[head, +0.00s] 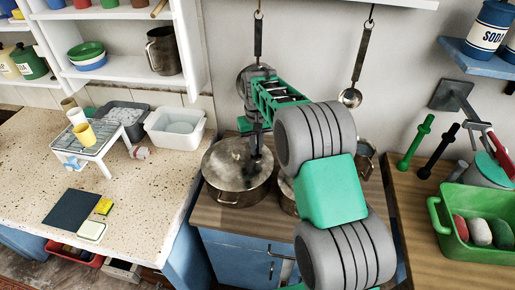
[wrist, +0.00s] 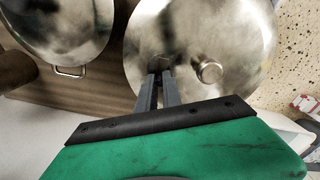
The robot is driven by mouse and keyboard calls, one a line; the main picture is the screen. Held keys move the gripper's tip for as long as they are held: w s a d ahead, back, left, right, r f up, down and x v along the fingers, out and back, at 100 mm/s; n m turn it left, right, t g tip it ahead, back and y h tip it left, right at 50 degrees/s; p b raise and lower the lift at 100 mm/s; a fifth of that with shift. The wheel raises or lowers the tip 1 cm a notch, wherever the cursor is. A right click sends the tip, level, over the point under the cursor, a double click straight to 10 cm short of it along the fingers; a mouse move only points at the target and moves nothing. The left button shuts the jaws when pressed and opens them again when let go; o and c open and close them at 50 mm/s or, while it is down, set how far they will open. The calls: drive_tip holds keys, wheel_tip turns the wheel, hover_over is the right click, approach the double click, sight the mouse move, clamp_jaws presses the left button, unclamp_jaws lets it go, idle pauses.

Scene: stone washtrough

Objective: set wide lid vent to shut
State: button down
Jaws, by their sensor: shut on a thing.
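A wide metal lid (head: 228,160) covers the left pot (head: 238,196) on the wooden counter. In the wrist view the same lid (wrist: 230,35) fills the upper right, with its round knob (wrist: 209,72) right of my fingers. My gripper (head: 255,152) reaches down onto the lid from above. In the wrist view my gripper (wrist: 160,72) is shut on a small dark piece at the lid's surface, which looks like the vent (wrist: 158,62). My fingers hide most of it, so its setting cannot be read.
A second metal pot (wrist: 65,30) stands beside the first, mostly behind my arm in the head view. A ladle (head: 350,97) and another utensil hang on the wall behind. A white basin (head: 174,137) and a grey tub stand on the speckled counter at left.

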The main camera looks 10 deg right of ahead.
drive_tip(key=shift+a+n, duration=0.1)
drive_tip(key=shift+n, duration=0.3)
drive_tip(key=c, duration=1.5)
unclamp_jaws()
wheel_tip(320, 180, up, 8)
drive_tip(key=shift+f+b, duration=0.1)
drive_tip(key=shift+b, duration=0.55)
drive_tip(key=s+r+t, duration=0.2)
drive_tip(key=s+r, duration=0.4)
drive_tip(key=s, duration=0.6)
drive_tip(key=s+f+t, duration=0.1)
drive_tip(key=s+f, duration=0.1)
drive_tip(key=s, duration=0.5)
drive_tip(key=s+d+f+m, duration=0.1)
drive_tip(key=s+f, duration=0.2)
drive_tip(key=s, duration=0.5)
drive_tip(key=shift+d+f+m+t, duration=0.25)
drive_tip(key=shift+d+m+t, duration=0.05)
drive_tip(key=shift+t, duration=0.1)
